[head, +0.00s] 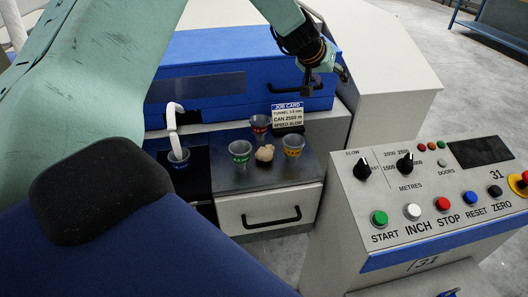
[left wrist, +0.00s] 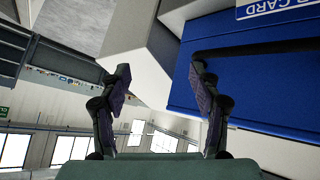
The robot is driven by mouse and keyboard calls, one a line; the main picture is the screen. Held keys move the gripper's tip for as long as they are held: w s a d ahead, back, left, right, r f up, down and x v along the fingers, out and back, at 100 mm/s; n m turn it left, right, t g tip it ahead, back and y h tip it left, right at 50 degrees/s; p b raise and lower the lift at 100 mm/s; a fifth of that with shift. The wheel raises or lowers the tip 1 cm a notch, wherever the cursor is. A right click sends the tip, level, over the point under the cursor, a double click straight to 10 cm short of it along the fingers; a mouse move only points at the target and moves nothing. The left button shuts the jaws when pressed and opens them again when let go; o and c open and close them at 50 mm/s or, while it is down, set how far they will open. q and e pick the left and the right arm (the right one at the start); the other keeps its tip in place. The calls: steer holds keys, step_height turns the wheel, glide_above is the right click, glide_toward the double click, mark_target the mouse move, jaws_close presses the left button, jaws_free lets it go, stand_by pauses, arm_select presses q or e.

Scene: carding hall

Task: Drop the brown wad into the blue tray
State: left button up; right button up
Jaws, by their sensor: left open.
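A small tan-brown wad (head: 264,153) lies on the grey metal top of a drawer unit (head: 228,178), among small cups. My left gripper (head: 325,84) is up and to the right of the wad, in front of the blue cabinet's right end. In the left wrist view its two fingers (left wrist: 160,76) are apart with nothing between them. My right gripper is not in view.
A green cup (head: 240,151), a red cup (head: 260,124) and a yellow cup (head: 293,145) surround the wad. A job card (head: 288,113) stands behind them. A control panel (head: 430,190) with knobs and buttons rises at the right. The blue cabinet (head: 215,62) bounds the back.

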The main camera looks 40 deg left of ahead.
arm_select(q)
steer(key=w+a+n+y, duration=0.2)
steer(key=a+n+y, duration=0.2)
steer(key=n, duration=0.2)
steer(key=n+g+y+p, duration=0.3)
steer(key=n+g+y, duration=0.1)
steer(key=n+g, duration=1)
glide_toward(265, 149)
steer(key=shift+s+a+f+n+t, duration=0.25)
steer(key=shift+s+f+t, duration=0.1)
steer(key=shift+s, duration=0.2)
steer(key=shift+s+a+f+n+t, duration=0.15)
steer(key=shift+s+a+f+t, duration=0.15)
steer(key=shift+s, duration=0.25)
steer(key=shift+s+f+h, duration=0.2)
steer(key=shift+h, duration=0.1)
steer(key=shift+x, duration=0.85)
steer(key=shift+w+a+x, duration=0.15)
steer(key=shift+x, duration=1.3)
steer(key=shift+w+a+x, duration=0.15)
steer(key=shift+w+x, duration=0.05)
steer(key=shift+x, duration=1.2)
steer(key=shift+r, duration=0.1)
steer(key=c, duration=0.9)
